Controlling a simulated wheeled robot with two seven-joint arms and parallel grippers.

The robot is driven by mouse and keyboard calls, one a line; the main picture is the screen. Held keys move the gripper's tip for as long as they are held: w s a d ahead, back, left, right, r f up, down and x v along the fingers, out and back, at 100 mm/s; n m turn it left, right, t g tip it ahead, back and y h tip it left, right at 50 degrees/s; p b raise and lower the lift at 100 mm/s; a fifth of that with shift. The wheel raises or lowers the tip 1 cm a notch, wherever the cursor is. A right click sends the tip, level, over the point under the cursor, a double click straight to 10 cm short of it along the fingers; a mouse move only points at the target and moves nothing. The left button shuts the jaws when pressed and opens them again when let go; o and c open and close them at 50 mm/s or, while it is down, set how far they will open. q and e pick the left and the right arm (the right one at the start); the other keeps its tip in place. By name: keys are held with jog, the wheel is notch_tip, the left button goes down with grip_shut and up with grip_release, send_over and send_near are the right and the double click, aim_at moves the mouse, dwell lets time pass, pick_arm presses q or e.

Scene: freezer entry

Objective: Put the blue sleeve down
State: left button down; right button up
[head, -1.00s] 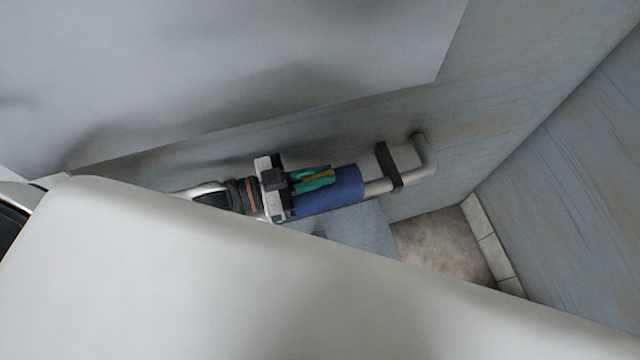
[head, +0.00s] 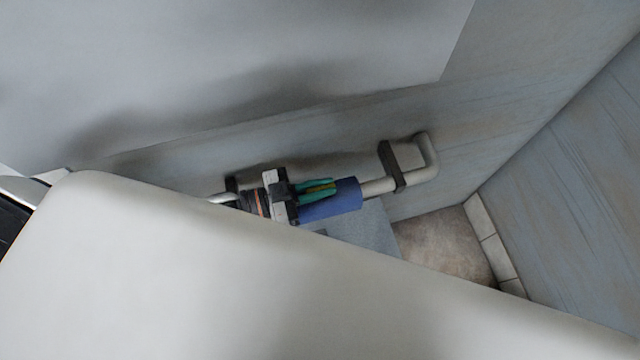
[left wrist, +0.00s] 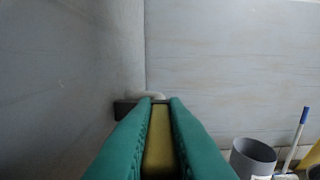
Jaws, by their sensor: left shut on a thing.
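The blue sleeve (head: 330,204) lies along the pale handrail (head: 378,187) on the wall and appears to be around it. The rail comes out of the sleeve's right end. My left gripper (head: 318,188) is at the sleeve's upper left side. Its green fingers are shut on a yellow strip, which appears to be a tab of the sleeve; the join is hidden. The left wrist view shows the yellow strip (left wrist: 159,140) between the fingers and the rail's end (left wrist: 148,96) beyond. The sleeve's blue part does not show there. My right gripper is not in view.
A dark bracket (head: 392,166) holds the rail near its bent end. A large white surface covers the lower head view. Tiled floor (head: 445,245) shows below. In the left wrist view a grey bin (left wrist: 252,158) and a blue-ended stick (left wrist: 300,135) stand at lower right.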

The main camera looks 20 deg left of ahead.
pick_arm(q)
jog(key=shift+f, duration=0.3)
jog(key=c, duration=1.5)
grip_release()
jog(key=shift+o, duration=0.2)
jog(key=shift+r, duration=0.45)
jog(key=p+v, duration=0.2)
jog(key=v, duration=0.5)
jog(key=shift+s+a+r, duration=0.15)
jog(key=shift+a, duration=0.1)
